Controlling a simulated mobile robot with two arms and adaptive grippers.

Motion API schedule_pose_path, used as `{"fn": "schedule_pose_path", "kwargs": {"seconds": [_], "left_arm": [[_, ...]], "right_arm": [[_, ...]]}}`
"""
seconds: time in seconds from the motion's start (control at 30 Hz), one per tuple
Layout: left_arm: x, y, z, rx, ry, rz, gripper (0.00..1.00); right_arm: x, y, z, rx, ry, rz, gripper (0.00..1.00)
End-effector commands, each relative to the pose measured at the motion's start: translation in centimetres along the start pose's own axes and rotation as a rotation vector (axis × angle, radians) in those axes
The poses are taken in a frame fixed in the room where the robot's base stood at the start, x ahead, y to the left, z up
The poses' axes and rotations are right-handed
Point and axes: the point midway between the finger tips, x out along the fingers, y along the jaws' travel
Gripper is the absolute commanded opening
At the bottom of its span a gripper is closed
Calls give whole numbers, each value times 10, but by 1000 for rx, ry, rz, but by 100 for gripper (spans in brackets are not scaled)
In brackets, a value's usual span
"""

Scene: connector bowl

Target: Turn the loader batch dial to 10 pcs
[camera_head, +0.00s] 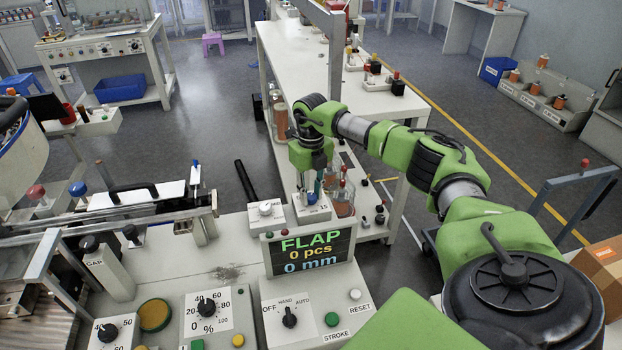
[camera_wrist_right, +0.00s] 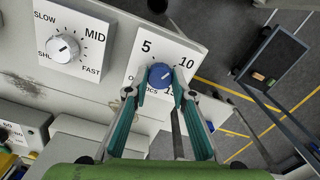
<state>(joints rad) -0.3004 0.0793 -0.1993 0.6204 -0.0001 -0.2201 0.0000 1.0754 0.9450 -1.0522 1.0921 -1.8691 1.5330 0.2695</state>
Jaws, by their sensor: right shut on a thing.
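In the head view my right gripper (camera_head: 314,186) reaches down onto the dial's plate (camera_head: 313,213), and the knob is mostly hidden by the fingers. The display (camera_head: 309,248) reads FLAP, 0 pcs, 0 mm. My left gripper is not in view.
A white speed dial (camera_wrist_right: 63,48) marked SLOW, MID, FAST sits just left of the batch dial. On the console in front are a percent dial (camera_head: 206,309) and a mode switch (camera_head: 289,318). Bottles and a beaker (camera_head: 341,204) stand close to the right of my gripper.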

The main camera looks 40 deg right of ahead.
Motion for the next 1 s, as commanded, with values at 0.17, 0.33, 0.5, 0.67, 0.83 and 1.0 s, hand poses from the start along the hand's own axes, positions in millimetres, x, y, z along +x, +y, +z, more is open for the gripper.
{"fn": "schedule_pose_path", "kwargs": {"seconds": [0.17, 0.33, 0.5, 0.67, 0.83, 1.0], "left_arm": [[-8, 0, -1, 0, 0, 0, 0], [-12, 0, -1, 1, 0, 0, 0], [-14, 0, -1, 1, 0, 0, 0], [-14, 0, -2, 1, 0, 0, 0], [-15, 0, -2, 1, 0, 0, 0], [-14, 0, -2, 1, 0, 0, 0]], "right_arm": [[-2, 0, 0, 132, 0, 0, 2], [-1, 0, 0, 225, 0, 0, 2], [-1, 0, 0, 282, -1, 0, 2], [0, 0, 1, 308, -2, 0, 2], [0, 0, 1, 315, -3, 0, 2], [0, 0, 1, 314, -3, 0, 2]]}}
